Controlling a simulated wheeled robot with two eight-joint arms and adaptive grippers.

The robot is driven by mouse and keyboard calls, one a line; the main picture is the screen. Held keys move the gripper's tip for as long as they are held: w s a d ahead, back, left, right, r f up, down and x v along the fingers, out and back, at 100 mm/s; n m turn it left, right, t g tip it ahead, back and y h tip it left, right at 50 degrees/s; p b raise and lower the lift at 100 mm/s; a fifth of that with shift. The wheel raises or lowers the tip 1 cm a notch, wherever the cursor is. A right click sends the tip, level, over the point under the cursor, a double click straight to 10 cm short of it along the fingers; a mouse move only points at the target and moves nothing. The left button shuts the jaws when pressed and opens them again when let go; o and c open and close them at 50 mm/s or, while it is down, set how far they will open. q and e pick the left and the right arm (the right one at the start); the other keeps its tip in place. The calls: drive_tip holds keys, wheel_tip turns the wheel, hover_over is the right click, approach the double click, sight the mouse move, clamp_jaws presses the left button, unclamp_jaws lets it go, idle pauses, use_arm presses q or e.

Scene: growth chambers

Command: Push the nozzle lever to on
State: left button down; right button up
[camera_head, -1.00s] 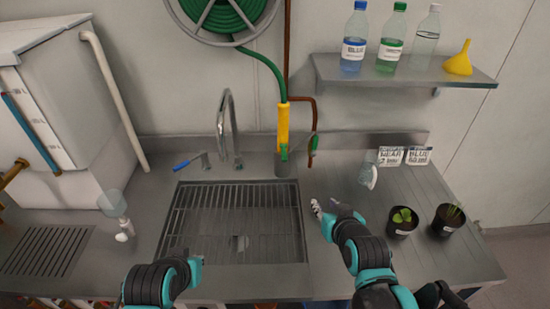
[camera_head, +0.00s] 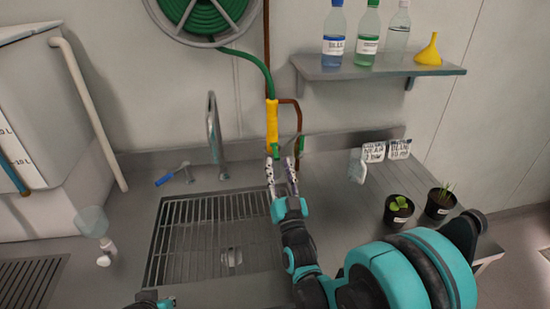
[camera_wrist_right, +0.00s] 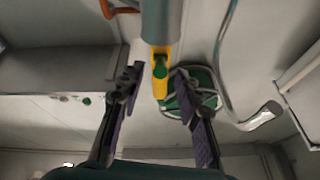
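The yellow nozzle (camera_head: 272,122) hangs upright at the end of the green hose, above the back of the sink. A small green part, apparently its lever (camera_head: 276,150), shows near its lower end. My right gripper (camera_head: 281,166) is open just below and in front of the nozzle, its two fingers apart. In the right wrist view the yellow nozzle (camera_wrist_right: 160,86) with its green part (camera_wrist_right: 160,70) appears between the spread fingers (camera_wrist_right: 157,80), nothing gripped. Whether a finger touches it cannot be told. Only a bit of my left arm shows at the bottom left edge.
The faucet (camera_head: 214,130) and a blue-handled lever (camera_head: 172,175) stand left of the nozzle. A brown pipe (camera_head: 299,118) runs close on its right. The shelf (camera_head: 380,72) holds bottles and a funnel. Potted plants (camera_head: 398,211) stand right on the counter.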

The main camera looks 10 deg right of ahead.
sight(276, 153)
drive_tip(key=shift+x, duration=2.1)
clamp_jaws()
drive_tip(key=shift+w+f+t, duration=0.1)
drive_tip(key=shift+f+t, duration=0.2)
drive_tip(key=shift+t, duration=0.5)
